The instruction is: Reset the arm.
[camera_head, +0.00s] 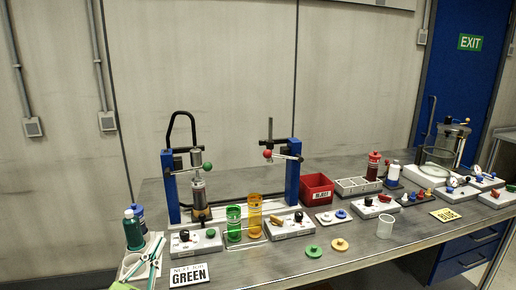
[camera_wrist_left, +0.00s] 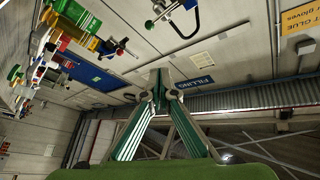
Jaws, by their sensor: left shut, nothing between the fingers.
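My left gripper (camera_head: 155,248) is at the lower left of the head view, by the front left of the bench. Its green and pale fingers also show in the left wrist view (camera_wrist_left: 160,82), where the tips meet with nothing between them. My right gripper does not show in either view.
Two blue press stands (camera_head: 292,170) rise from the bench (camera_head: 262,268). Green (camera_head: 234,224) and yellow (camera_head: 255,215) cylinders stand between control boxes. A red bin (camera_head: 317,187) is behind. Loose discs (camera_head: 340,244) and a clear cup (camera_head: 385,227) lie towards the front.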

